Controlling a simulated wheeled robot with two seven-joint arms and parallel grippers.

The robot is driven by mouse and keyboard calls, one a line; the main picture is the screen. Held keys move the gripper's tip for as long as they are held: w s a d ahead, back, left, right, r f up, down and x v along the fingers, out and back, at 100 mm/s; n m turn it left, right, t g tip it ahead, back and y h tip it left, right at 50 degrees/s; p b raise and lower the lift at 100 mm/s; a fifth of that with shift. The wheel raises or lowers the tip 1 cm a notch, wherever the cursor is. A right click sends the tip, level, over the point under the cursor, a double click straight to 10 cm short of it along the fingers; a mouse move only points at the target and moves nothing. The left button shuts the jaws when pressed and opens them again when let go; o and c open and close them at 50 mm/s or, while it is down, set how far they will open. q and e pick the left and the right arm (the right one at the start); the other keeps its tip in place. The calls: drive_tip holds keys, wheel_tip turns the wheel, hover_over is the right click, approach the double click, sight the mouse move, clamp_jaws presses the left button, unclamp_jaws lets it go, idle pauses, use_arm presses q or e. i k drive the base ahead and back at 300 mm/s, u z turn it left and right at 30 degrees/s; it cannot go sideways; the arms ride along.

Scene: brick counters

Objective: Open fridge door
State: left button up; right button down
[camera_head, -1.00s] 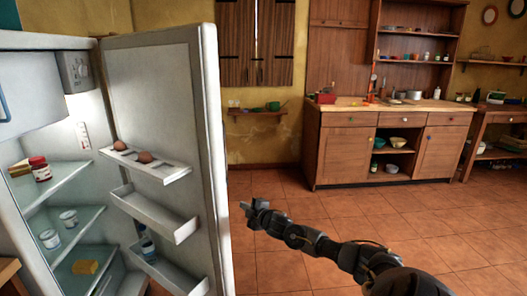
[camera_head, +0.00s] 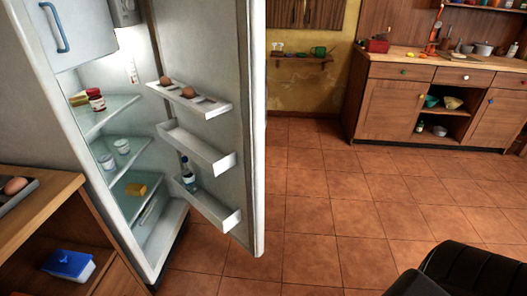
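The white fridge (camera_head: 45,82) stands on the left with its main compartment open. The fridge door (camera_head: 249,130) is swung out to the right, its inner side with shelves facing me. A door shelf (camera_head: 205,103) at the top holds eggs, and a bottle (camera_head: 188,172) stands in the lowest one. Inside, glass shelves hold a red jar (camera_head: 96,100), white pots (camera_head: 121,146) and a yellow block (camera_head: 136,189). A black part of my arm shows at the bottom right, well apart from the door. Neither gripper is in view.
A wooden counter (camera_head: 38,212) with a tray and a blue-lidded box (camera_head: 70,264) is at the lower left, beside the fridge. A wooden cabinet (camera_head: 396,108) stands at the back right. The tiled floor (camera_head: 325,210) between is clear.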

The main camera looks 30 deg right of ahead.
sight(215, 48)
drive_tip(key=z, duration=0.5)
drive_tip(key=k, duration=0.6)
drive_tip(key=u, duration=0.35)
drive_tip(key=i, duration=1.55)
drive_tip(key=z, duration=0.7)
